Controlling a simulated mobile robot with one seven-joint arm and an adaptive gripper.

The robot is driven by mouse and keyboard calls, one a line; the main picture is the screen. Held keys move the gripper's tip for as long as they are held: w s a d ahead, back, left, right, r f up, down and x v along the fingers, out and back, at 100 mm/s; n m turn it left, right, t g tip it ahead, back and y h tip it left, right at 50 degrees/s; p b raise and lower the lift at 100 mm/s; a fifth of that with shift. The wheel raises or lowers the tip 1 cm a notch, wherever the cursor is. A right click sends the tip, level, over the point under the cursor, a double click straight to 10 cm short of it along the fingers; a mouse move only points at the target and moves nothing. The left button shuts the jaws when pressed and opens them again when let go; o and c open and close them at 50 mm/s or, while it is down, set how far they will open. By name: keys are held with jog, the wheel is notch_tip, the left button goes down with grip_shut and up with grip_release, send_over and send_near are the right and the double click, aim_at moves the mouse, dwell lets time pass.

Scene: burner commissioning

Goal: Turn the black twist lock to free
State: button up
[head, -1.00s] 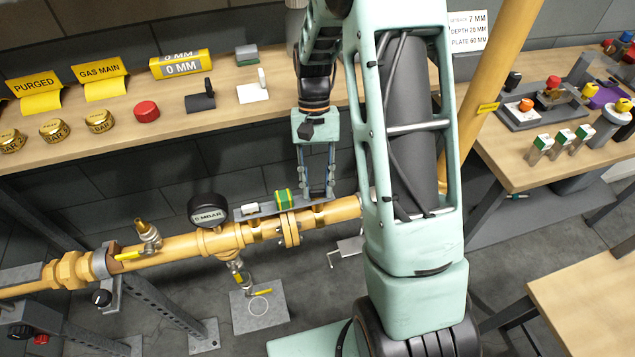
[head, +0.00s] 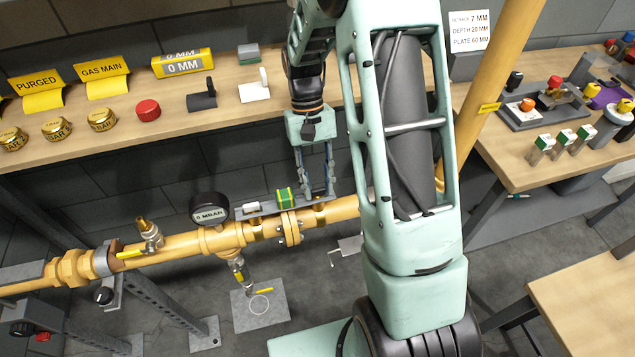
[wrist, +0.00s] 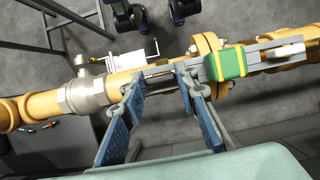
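My gripper (head: 318,190) points down at the tan pipe (head: 180,245), just right of the green and yellow block. In the wrist view its two blue fingers (wrist: 160,78) stand apart, one on each side of a short stretch of pipe and grey rail. I see nothing held between them. I cannot tell which part is the black twist lock. A black knob (head: 103,297) sits on the pipe stand at the left. Another black knob (head: 20,328) is at the lower left edge beside a red one. None shows clearly between my fingers.
The green and yellow block (head: 286,198) sits on a grey rail (head: 262,206) above the pipe, close to my fingers. A pressure gauge (head: 208,208) stands left of it. The shelf (head: 120,130) behind holds caps and signs. A tan upright pipe (head: 497,95) stands right of my arm.

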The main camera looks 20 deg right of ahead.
jog(key=o, duration=0.4)
jog(key=v, duration=1.2)
